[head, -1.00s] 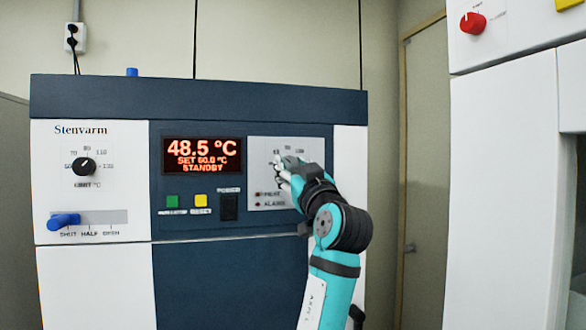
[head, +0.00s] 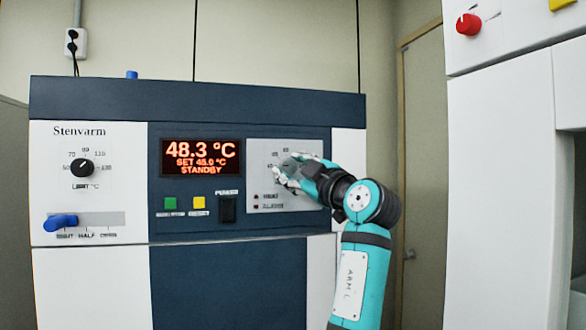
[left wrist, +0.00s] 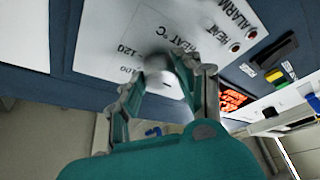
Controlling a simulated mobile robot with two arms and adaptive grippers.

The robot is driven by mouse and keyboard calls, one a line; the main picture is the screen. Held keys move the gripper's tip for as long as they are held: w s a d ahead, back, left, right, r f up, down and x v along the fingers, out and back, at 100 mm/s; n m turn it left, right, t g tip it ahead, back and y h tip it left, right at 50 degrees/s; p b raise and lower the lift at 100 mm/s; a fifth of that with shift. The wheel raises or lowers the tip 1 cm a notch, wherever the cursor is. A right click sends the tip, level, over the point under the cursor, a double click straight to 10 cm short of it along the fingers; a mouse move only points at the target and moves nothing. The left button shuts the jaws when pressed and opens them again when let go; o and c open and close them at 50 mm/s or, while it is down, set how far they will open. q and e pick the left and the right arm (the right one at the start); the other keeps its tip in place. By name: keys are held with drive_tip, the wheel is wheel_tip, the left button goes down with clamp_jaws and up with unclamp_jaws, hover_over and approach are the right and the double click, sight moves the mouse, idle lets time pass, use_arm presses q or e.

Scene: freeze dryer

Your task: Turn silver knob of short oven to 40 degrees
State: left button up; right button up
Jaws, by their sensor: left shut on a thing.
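The short oven (head: 240,105) has a dark blue top and a display (head: 200,157) reading 48.3 °C, SET 45.0 °C, STANDBY. Its silver knob (left wrist: 160,72) sits on the light grey panel right of the display. My left gripper (head: 282,174) is at this panel, its fingers around the knob and mostly hiding it in the head view. In the left wrist view the gripper (left wrist: 158,85) is shut on the knob. The knob's pointer is not clear. My right gripper is not in view.
A black limit knob (head: 82,168) and a blue lever (head: 61,222) are at the oven's left. Green (head: 170,203) and yellow (head: 199,202) buttons and a black power switch (head: 227,209) sit below the display. A tall white cabinet with a red knob (head: 469,24) stands right.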

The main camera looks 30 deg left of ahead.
use_arm(q)
drive_tip(key=shift+n+g, duration=0.3)
drive_tip(key=shift+n, duration=0.4)
drive_tip(key=o, duration=1.1)
drive_tip(key=shift+o, duration=0.2)
drive_tip(key=v, duration=1.2)
drive_tip(key=shift+r, duration=0.15)
